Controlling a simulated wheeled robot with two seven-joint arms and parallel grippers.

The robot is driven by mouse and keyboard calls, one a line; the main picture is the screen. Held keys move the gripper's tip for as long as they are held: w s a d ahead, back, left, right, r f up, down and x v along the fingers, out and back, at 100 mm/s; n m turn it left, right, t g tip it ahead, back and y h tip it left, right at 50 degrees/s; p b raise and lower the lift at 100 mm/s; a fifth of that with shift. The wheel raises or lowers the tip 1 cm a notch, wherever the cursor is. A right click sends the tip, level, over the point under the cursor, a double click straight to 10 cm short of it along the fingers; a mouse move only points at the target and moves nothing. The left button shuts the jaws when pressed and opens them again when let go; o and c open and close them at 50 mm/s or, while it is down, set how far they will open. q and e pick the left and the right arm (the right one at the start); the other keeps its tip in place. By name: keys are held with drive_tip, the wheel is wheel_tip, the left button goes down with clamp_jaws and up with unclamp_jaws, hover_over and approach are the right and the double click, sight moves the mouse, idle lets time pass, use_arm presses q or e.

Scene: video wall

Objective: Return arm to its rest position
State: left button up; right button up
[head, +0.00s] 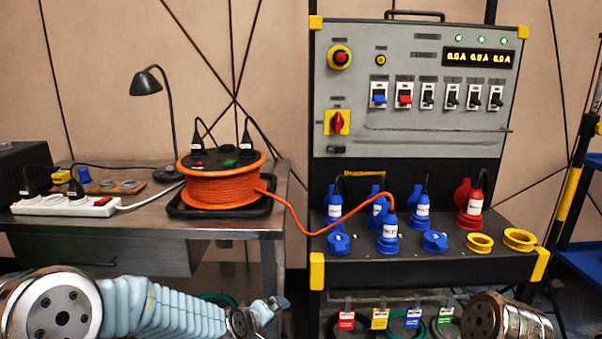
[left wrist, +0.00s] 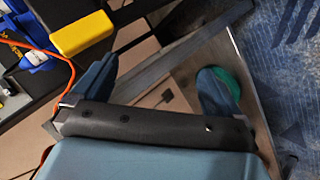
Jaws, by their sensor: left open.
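My left arm (head: 165,309), with a pale blue ribbed sleeve, reaches across the bottom left of the head view. My left gripper (head: 270,309) is at its end, low in front of the gap between the bench and the power cart. In the left wrist view, my left gripper (left wrist: 157,88) has its two dark blue fingers spread wide, with nothing between them. A round metal joint of my right arm (head: 505,317) shows at the bottom right of the head view. My right gripper is out of view.
The bench (head: 110,222) carries an orange cable reel (head: 222,186) and a white power strip (head: 65,207). An orange cable runs to a plug on the power cart (head: 470,238). The cart's yellow corner (left wrist: 82,33) is close in the wrist view. A blue rack (head: 580,210) stands right.

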use_arm(q)
drive_tip(key=s+a+f+m+g, duration=0.1)
drive_tip(key=s+f+m+g, duration=0.15)
drive_tip(key=s+f, duration=0.6)
drive_tip(key=s+a+f+m+g, duration=0.1)
drive_tip(key=s+a+f+g, duration=0.3)
drive_tip(key=f, duration=0.7)
drive_tip(key=s+d+f+m+g, duration=0.1)
drive_tip(key=s+f, duration=0.2)
drive_tip(key=s, duration=0.5)
drive_tip(key=s+d+f+m+g, duration=0.1)
drive_tip(key=s+f, duration=0.3)
drive_tip(key=s, duration=0.4)
drive_tip(key=shift+d, duration=0.15)
drive_tip(key=shift+m, duration=0.25)
